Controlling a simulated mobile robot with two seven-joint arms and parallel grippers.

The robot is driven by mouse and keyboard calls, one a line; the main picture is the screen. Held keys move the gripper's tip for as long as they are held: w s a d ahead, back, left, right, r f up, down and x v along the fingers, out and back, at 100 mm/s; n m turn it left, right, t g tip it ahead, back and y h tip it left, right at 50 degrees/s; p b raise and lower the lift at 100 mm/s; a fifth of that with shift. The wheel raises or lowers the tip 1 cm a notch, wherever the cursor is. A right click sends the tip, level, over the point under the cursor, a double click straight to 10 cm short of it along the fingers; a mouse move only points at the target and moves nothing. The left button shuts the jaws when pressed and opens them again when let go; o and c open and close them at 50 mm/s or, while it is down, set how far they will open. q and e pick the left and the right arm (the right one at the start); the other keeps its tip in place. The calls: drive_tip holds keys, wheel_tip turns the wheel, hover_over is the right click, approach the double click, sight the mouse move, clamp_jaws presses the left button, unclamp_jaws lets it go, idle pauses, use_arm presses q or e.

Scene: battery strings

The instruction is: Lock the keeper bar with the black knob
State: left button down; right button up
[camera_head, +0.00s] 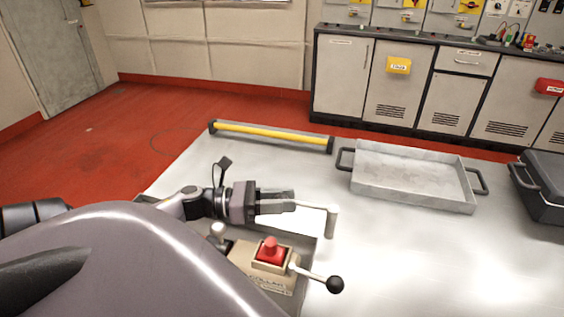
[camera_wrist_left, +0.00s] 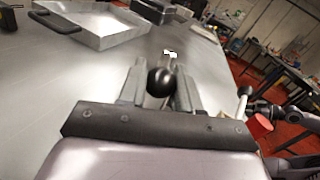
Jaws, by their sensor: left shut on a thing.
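My left gripper (camera_head: 292,203) reaches in from the left over the bench. In the left wrist view its fingers (camera_wrist_left: 161,92) are shut on a black knob (camera_wrist_left: 161,79). In the head view the fingers hide this knob. A thin pale bar runs from the fingertips to a pale upright cylinder (camera_head: 331,221); I take it for the keeper bar, but how it sits is unclear. Below stands a beige box (camera_head: 262,273) with a red button (camera_head: 271,251). A lever on the box ends in another black knob (camera_head: 334,284), apart from the gripper. My right gripper does not show.
A grey metal tray (camera_head: 412,147) with black handles lies at the back of the bench. A dark case (camera_head: 541,185) stands at the right edge. A yellow rail (camera_head: 270,132) runs along the far edge. The bench right of the box is bare.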

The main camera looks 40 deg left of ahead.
use_arm(q)
drive_tip(key=c, duration=0.8)
unclamp_jaws()
drive_tip(key=shift+b+v, duration=0.55)
drive_tip(key=shift+v, duration=3.05)
